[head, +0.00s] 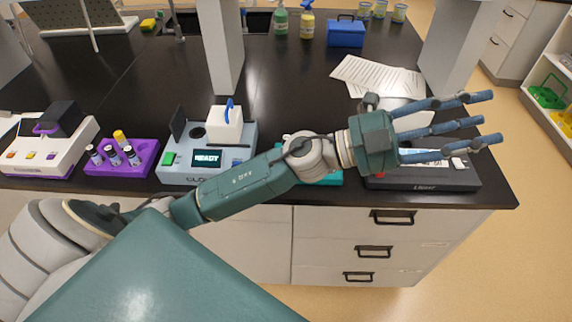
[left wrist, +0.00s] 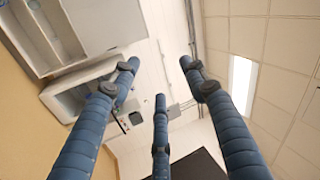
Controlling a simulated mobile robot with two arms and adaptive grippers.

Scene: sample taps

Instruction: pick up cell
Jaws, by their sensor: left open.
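Several small vials with dark caps (head: 130,155) stand in a purple rack (head: 145,170) at the left of the black bench in the head view; a yellow-topped item (head: 120,138) stands at its back. I cannot tell which one is the cell. My left gripper (head: 478,119) is open and empty, its blue fingers spread and pointing right over the bench's right end, far from the rack. Its fingers also show in the left wrist view (left wrist: 159,78), with only walls, ceiling and room fittings beyond. My right gripper is not in view.
A light-blue instrument reading READY (head: 207,158) stands right of the rack, a white device (head: 45,150) left of it. My left arm crosses in front of a teal item (head: 330,178) and a dark flat device (head: 425,180). Papers (head: 375,75) lie behind; the mid-bench is clear.

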